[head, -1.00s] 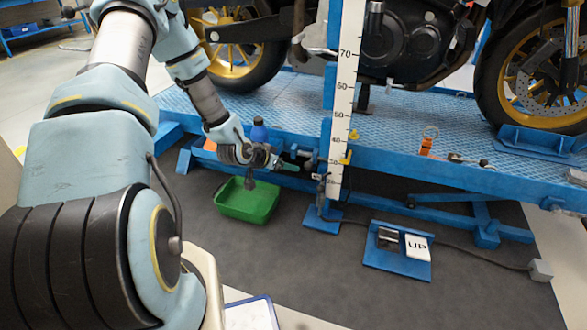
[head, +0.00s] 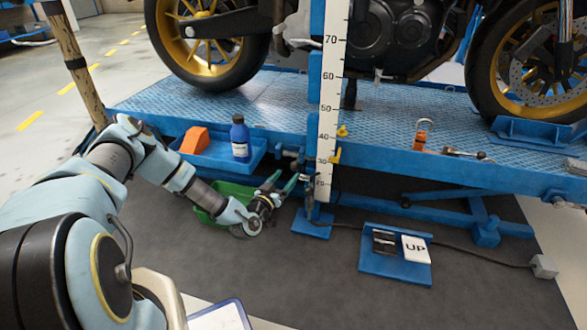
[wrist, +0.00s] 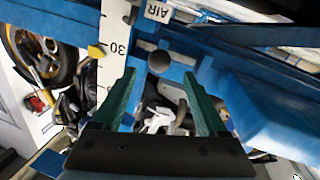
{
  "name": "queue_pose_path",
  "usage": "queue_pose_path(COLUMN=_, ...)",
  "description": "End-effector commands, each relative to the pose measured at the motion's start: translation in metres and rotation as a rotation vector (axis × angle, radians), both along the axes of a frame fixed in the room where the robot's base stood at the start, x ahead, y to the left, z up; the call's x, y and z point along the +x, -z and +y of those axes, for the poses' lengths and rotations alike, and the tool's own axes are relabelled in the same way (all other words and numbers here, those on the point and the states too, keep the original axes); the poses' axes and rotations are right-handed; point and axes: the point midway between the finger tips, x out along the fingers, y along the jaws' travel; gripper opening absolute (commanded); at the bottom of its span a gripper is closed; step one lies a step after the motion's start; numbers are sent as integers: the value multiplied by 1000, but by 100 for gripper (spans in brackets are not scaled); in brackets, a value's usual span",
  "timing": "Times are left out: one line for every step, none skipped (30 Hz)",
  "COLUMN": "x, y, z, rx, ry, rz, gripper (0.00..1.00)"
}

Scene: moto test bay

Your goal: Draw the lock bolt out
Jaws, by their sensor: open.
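The round grey end of a knob (wrist: 159,61), which looks like the lock bolt's, faces me in the wrist view, set in the blue frame beside the numbered white scale (wrist: 115,50). My gripper (wrist: 160,76) is open, its two green-lined fingers on either side below the knob. The knob appears between or just beyond the fingertips and is not gripped; the exact gap is unclear. In the head view, my gripper (head: 284,180) is at the lower left of the scale (head: 329,120). The bolt is too small to make out surely there.
A blue tray (head: 213,160) with a blue bottle (head: 240,138) and an orange block (head: 195,139) sits left of the scale. A green bin (head: 207,200) lies partly behind my arm. A blue pedal plate (head: 395,265) with an UP pad (head: 416,248) is on the floor at right.

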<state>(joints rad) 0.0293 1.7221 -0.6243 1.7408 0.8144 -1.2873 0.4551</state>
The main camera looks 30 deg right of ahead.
Motion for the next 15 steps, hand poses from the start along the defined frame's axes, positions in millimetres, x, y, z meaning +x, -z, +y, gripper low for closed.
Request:
queue_pose_path(x=6, y=3, z=-9, rx=0, ry=1, rz=-2, gripper=76)
queue_pose_path(x=9, y=2, z=-14, rx=-1, ry=1, rz=-2, gripper=76)
queue_pose_path(x=14, y=3, z=-20, rx=0, ry=1, rz=-2, gripper=76)
queue_pose_path(x=17, y=3, z=-24, rx=0, ry=1, rz=-2, gripper=76)
queue_pose_path(x=20, y=3, z=-29, rx=0, ry=1, rz=-2, gripper=76)
queue_pose_path(x=24, y=2, z=-34, rx=0, ry=0, rz=-1, gripper=76)
queue_pose_path(x=27, y=2, z=-38, rx=0, ry=1, rz=-1, gripper=76)
queue_pose_path(x=29, y=3, z=-41, rx=1, ry=1, rz=0, gripper=76)
queue_pose_path(x=32, y=2, z=-46, rx=0, ry=1, rz=-1, gripper=76)
queue_pose_path(x=34, y=2, z=-48, rx=0, ry=1, rz=-1, gripper=76)
queue_pose_path(x=36, y=2, z=-50, rx=1, ry=1, rz=0, gripper=76)
queue_pose_path(x=38, y=2, z=-53, rx=1, ry=1, rz=0, gripper=76)
queue_pose_path(x=39, y=2, z=-54, rx=1, ry=1, rz=0, gripper=76)
queue_pose_path(x=40, y=1, z=-56, rx=1, ry=1, rz=0, gripper=76)
queue_pose_path(x=41, y=1, z=-57, rx=1, ry=1, rz=1, gripper=76)
